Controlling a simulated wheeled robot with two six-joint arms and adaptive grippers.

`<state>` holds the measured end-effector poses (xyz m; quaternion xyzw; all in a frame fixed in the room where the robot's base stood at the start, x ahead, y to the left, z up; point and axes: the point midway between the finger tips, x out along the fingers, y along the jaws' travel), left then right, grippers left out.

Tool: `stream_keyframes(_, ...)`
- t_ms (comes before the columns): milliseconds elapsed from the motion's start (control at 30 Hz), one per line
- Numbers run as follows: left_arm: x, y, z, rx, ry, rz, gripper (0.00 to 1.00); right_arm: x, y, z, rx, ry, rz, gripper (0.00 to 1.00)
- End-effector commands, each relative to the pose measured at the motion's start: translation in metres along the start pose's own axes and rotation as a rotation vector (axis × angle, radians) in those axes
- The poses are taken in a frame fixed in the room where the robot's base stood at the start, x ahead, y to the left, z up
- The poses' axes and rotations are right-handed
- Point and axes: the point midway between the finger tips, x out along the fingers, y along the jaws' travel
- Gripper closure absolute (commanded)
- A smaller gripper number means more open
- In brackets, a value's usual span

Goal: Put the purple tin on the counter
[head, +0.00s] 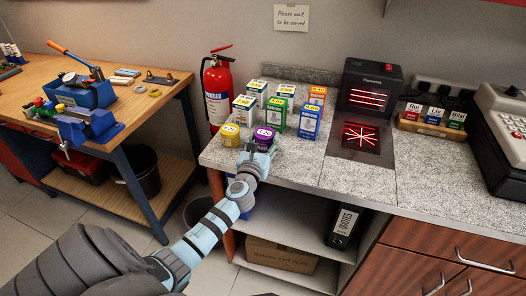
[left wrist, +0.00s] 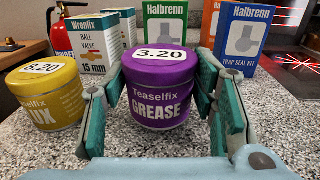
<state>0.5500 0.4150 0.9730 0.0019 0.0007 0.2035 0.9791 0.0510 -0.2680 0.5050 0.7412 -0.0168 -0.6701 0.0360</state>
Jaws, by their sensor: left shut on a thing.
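The purple grease tin (head: 264,138) with a 3.20 label on its lid is upright at the counter's front left, among the goods there. My left gripper (head: 257,152) reaches it from the front and is shut on it. In the left wrist view the purple tin (left wrist: 158,88) sits between the two green-padded fingers. Its base is at or just above the counter (head: 300,158); I cannot tell if it touches. My right gripper is out of view.
A yellow tin (head: 230,135) stands just left of the purple one. Several boxes, including a blue one (head: 310,122), stand behind and to the right. A black scanner (head: 370,88) and a cash register (head: 502,125) are further right. The counter's front middle is clear.

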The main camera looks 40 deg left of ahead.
Motion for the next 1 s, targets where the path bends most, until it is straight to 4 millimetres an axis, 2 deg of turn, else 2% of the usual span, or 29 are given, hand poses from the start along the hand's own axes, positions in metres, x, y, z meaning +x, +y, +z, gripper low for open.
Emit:
stream_keyframes(33,0.0001,-0.0004,-0.0101,0.000,-0.001,-0.001,0.86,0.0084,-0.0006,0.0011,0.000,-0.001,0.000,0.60)
stream_keyframes(267,0.0002,-0.0004,-0.0073,-0.001,-0.002,-0.001,0.86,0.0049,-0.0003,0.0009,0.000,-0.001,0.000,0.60)
stream_keyframes(467,0.0002,-0.0003,-0.0138,-0.001,-0.001,0.000,0.86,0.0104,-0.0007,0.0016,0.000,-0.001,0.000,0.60)
stream_keyframes(500,0.0001,-0.0003,-0.0130,-0.001,0.000,0.000,0.41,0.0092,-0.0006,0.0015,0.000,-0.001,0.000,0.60)
stream_keyframes(600,0.0001,-0.0003,-0.0125,-0.001,-0.001,0.000,0.28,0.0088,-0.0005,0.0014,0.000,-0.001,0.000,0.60)
stream_keyframes(1000,-0.0020,-0.0003,-0.0116,0.000,-0.001,-0.001,0.28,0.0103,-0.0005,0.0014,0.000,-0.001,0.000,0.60)
